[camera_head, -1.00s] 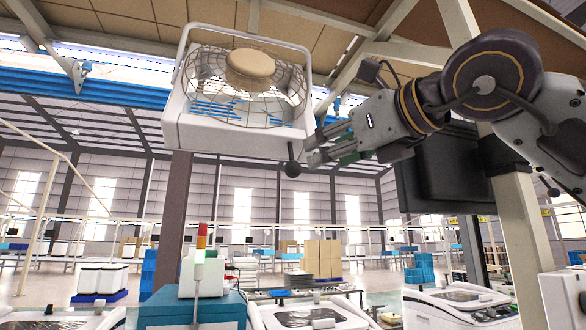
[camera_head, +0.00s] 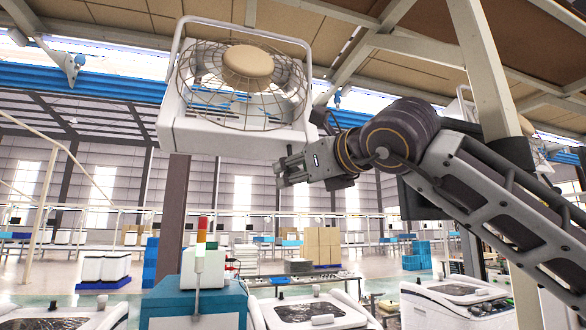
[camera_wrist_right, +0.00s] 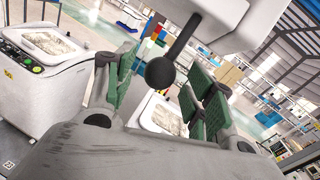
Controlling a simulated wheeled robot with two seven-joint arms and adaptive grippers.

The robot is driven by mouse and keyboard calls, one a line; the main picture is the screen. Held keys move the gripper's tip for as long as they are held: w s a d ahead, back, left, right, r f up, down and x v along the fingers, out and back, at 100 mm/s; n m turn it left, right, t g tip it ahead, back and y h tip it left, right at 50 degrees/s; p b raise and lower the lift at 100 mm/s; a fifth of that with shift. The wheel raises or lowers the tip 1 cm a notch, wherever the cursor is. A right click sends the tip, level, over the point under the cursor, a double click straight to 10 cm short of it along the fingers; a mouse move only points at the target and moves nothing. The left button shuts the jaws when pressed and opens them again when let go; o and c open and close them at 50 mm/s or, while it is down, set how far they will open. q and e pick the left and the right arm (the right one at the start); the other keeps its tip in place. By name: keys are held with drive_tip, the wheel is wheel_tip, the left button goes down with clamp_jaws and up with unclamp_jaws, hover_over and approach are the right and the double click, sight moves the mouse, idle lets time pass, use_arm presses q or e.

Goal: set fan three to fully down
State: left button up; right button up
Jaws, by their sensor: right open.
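A white fan (camera_head: 240,130) with a round wire guard and tan hub (camera_head: 248,61) hangs from a bracket at the upper left of the head view. No number is readable on it. A dark ball knob (camera_wrist_right: 160,73) on a thin rod shows in the right wrist view, between the green-padded fingers. My right gripper (camera_head: 281,172) is open just below the fan's lower right corner. It also shows in the right wrist view (camera_wrist_right: 155,85), with a gap on both sides of the knob. In the head view the knob is hidden by the gripper. My left gripper is out of view.
A beige post (camera_head: 487,75) stands behind my right arm, and part of another white fan (camera_head: 461,108) shows near it. White machines (camera_head: 455,300) and a teal box (camera_head: 193,305) with a signal light stand below. The space left of the gripper, under the fan, is open.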

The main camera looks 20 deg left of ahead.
drive_tip(key=shift+p+x, duration=0.35)
drive_tip(key=shift+x, duration=0.75)
clamp_jaws()
